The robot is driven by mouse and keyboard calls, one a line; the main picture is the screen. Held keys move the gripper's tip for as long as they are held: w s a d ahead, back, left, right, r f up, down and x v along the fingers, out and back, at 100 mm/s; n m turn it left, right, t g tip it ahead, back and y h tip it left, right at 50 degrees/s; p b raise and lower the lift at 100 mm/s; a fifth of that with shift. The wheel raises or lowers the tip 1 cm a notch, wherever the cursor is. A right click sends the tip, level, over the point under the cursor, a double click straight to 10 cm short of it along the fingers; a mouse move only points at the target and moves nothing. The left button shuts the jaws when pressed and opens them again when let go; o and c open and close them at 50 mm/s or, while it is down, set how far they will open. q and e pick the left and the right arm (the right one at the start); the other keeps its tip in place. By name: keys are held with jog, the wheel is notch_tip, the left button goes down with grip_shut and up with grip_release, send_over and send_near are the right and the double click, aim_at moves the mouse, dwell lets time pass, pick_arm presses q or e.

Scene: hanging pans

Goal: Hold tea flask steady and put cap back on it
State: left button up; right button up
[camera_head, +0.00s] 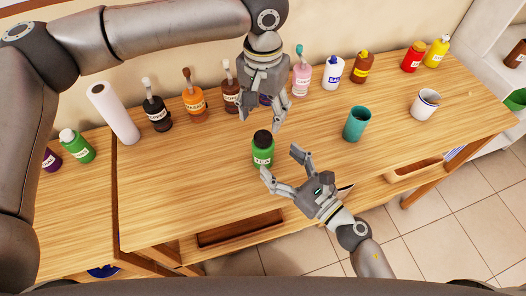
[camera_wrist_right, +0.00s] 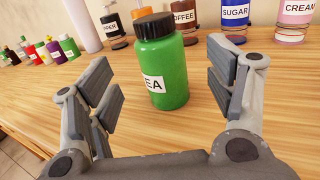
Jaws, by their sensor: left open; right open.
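The tea flask (camera_head: 262,156) is a green bottle with a TEA label, standing upright on the wooden table. In the right wrist view the flask (camera_wrist_right: 168,75) stands ahead of the gripper. A black cap (camera_head: 262,138) sits on its top; the cap (camera_wrist_right: 154,26) looks level there, but I cannot tell whether it is screwed tight. My left gripper (camera_head: 261,118) is open, pointing down just above and behind the cap, apparently not touching it. My right gripper (camera_head: 280,162) is open and low on the near side, its fingers spread to either side of the flask without contact.
A teal cup (camera_head: 356,124) and a white cup (camera_head: 425,104) stand to the right. Several labelled bottles, including a sugar bottle (camera_head: 333,73), line the wall. A paper roll (camera_head: 113,113) stands at left. Table around the flask is clear.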

aim_at(263, 145)
jog(key=x, duration=0.7)
jog(key=shift+a, duration=0.1)
grip_shut()
pick_arm(q)
jog(key=n, duration=0.7)
jog(key=shift+d+r, duration=0.1)
jog(key=n, duration=0.6)
jog(key=shift+r+n, duration=0.15)
jog(key=shift+n, duration=0.15)
jog(key=shift+f, duration=4.05)
